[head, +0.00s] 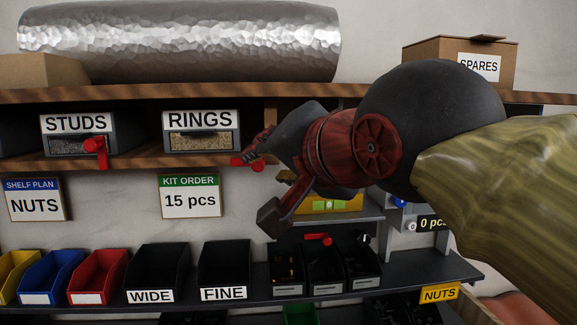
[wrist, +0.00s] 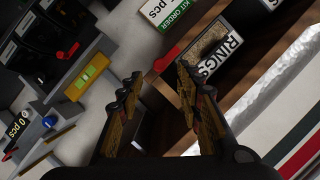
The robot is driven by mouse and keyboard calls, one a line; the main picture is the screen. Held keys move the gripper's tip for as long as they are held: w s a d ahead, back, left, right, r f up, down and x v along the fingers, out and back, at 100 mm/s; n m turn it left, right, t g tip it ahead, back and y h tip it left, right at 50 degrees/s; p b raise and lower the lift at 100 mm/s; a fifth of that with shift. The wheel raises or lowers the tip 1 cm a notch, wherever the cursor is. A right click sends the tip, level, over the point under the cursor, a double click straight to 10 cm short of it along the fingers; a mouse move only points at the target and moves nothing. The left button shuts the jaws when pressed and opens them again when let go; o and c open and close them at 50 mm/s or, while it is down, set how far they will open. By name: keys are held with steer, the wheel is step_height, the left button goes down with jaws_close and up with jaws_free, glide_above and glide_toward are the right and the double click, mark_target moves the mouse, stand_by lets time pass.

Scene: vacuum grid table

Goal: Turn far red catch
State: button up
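A red catch (head: 240,162) shows below the right part of the RINGS bin (head: 201,131), partly hidden by my gripper. In the wrist view this catch (wrist: 167,60) lies beside the RINGS bin (wrist: 218,50), just beyond and between my fingertips. Another red catch (head: 96,152) hangs at the front of the STUDS bin (head: 77,133). A third red lever (head: 318,239) sits over the black bins lower down; it also shows in the wrist view (wrist: 68,52). My gripper (head: 260,188) is open and empty, with its fingers (wrist: 158,85) apart at the upper shelf's edge.
The wooden shelf (head: 150,162) runs close to my gripper. Below are a yellow level (head: 328,204), a counter reading 0 pcs (head: 432,224) and a row of coloured and black bins (head: 158,272). A silver roll (head: 180,40) and a SPARES box (head: 460,60) are on top.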

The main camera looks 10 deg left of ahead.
mark_target(258, 166)
steer(key=x, duration=0.8)
steer(key=shift+p, duration=0.4)
steer(key=shift+c, duration=1.1)
steer(key=shift+s, duration=0.1)
jaws_close()
